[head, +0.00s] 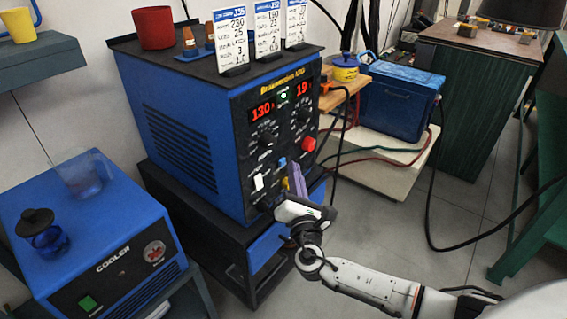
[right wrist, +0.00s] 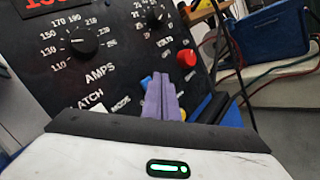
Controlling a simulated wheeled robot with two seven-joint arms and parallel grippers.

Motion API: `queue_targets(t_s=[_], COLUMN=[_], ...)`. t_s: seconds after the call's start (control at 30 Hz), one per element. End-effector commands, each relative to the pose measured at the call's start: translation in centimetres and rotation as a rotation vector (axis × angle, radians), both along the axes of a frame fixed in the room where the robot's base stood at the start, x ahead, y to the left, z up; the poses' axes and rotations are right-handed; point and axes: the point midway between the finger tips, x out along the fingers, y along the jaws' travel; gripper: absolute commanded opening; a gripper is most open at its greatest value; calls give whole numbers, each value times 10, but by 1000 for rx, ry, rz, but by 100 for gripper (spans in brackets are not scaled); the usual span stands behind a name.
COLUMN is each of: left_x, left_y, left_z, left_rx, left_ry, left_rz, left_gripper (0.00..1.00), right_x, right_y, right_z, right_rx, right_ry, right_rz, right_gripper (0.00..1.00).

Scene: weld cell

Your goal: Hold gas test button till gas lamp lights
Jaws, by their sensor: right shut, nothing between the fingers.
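The blue welding machine (head: 185,135) has a black front panel (right wrist: 75,65) with red readouts of 130 and 19. A blue control (right wrist: 146,82) is just behind and left of the fingers. A red knob (right wrist: 186,58) is up and right. I cannot tell which control is the gas test button, or whether the fingers touch the panel. My left gripper is not in view.
Signs (head: 231,42) and a red cup (head: 153,28) stand on the machine. A blue cooler unit (head: 95,235) is at the left. A blue box (head: 398,105) sits on a low shelf at the right. Cables hang right of the panel. The floor at the right is partly clear.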

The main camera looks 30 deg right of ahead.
Motion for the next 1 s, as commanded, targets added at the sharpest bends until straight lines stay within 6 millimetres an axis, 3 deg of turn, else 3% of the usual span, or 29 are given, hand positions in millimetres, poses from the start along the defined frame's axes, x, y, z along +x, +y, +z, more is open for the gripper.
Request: queue_targets(t_s=[1.0], left_x=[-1], left_y=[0], left_z=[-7], left_rx=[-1], left_ry=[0], left_rz=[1], left_gripper=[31], right_x=[12], right_y=[5], right_z=[0], right_rx=[0], right_ry=[0], right_rz=[0], right_gripper=[0])
